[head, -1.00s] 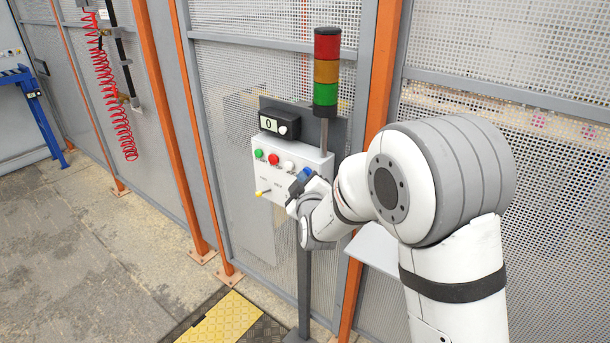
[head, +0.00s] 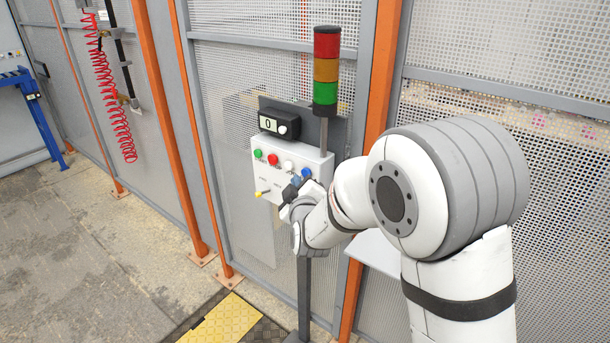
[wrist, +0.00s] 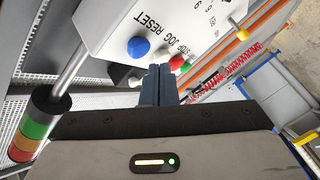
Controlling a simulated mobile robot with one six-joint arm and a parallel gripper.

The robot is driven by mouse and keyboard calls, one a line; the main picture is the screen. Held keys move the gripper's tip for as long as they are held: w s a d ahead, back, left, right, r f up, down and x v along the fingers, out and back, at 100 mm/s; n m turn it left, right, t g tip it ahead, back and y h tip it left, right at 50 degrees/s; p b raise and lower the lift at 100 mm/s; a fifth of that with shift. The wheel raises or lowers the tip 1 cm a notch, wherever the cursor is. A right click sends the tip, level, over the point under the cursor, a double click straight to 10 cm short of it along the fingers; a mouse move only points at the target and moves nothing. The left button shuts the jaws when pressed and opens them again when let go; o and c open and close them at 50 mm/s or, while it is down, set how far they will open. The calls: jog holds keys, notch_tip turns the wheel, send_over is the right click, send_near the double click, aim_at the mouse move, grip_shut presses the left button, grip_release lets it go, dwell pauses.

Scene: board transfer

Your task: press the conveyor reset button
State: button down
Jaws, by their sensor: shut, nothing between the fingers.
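The light grey control box (head: 275,180) carries a row of buttons. The blue button (head: 306,173) is at the right end of the row; in the wrist view the blue button (wrist: 138,47) sits beside the printed word RESET. My gripper (head: 292,185) is just in front of the box's lower right part, below and left of the blue button in the head view. In the wrist view my gripper (wrist: 160,69) has its dark fingers together and empty. The blue button is in plain view there, to the left of and above the fingertips, apart from them.
Green (head: 258,154), red (head: 272,159) and white (head: 288,166) buttons share the panel, with a yellow-tipped switch (head: 262,193) below. A counter (head: 279,123) reading 0 and a signal tower (head: 326,68) stand above. Mesh fencing (head: 230,130) is behind.

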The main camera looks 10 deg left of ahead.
jog(key=s, duration=0.1)
jog(key=s+a, duration=0.1)
jog(key=s+b, duration=0.1)
jog(key=s, duration=0.1)
jog(key=shift+a, duration=0.35)
dwell(0.3)
jog(key=s+d+r+m+g+h, duration=0.1)
jog(key=s+d+m+g+h, duration=0.15)
jog(key=d, duration=0.65)
jog(key=s+d+m+g+h, duration=0.1)
jog(key=s+d+m+g, duration=0.25)
jog(key=d, duration=0.65)
jog(key=s+d+f+m+g+h, duration=0.1)
jog(key=s+d+m+g+h, duration=0.2)
jog(key=s+d, duration=1.3)
jog(key=s+m+g, duration=0.3)
jog(key=s+m, duration=0.1)
jog(key=m, duration=0.1)
jog(key=shift+d+f+g, duration=0.3)
jog(key=shift+d+f, duration=0.05)
jog(key=shift+f, duration=0.05)
jog(key=shift+s, duration=0.1)
